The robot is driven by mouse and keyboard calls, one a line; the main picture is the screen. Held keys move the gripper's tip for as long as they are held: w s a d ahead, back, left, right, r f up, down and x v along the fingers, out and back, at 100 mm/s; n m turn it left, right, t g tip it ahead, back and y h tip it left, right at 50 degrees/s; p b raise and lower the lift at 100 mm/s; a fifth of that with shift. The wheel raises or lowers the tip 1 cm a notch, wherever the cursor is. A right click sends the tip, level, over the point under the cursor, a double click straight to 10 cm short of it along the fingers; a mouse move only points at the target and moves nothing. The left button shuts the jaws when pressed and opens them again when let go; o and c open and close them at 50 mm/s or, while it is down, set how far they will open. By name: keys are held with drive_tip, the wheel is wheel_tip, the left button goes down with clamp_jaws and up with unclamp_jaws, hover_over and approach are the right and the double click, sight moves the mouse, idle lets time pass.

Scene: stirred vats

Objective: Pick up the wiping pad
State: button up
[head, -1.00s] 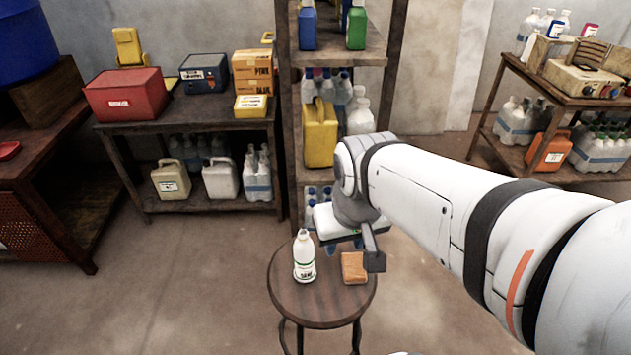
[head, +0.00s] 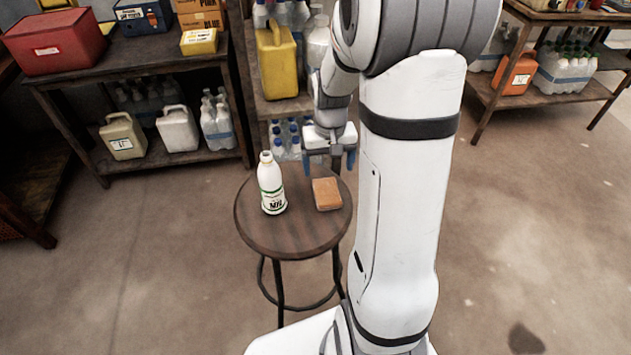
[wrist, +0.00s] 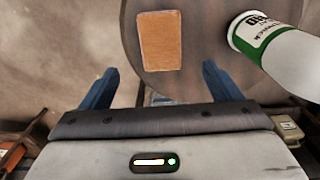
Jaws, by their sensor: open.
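The wiping pad (head: 327,194) is a flat orange-brown block lying on the right part of a round wooden stool (head: 288,241). It also shows in the wrist view (wrist: 161,41), beyond my fingertips and a little left of the middle between them. My gripper (head: 328,166) has blue fingers and is over the far edge of the stool, behind the pad in the head view. In the wrist view my gripper (wrist: 161,72) is open and empty, with its fingers wide apart. They do not touch the pad.
A white bottle with a green-edged label (head: 271,184) stands on the stool left of the pad; it shows in the wrist view (wrist: 262,38) near the right finger. A shelf with a yellow jug (head: 277,62) stands behind. Open floor lies left and right of the stool.

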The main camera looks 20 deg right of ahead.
sight(327, 190)
wheel_tip(327, 190, down, 9)
drive_tip(key=shift+a+b, duration=0.1)
drive_tip(key=shift+b, duration=0.65)
drive_tip(key=shift+c, duration=0.4)
drive_tip(key=c, duration=1)
wheel_tip(327, 190, up, 10)
drive_tip(key=p, duration=0.2)
drive_tip(key=o, duration=0.4)
drive_tip(key=c, duration=0.3)
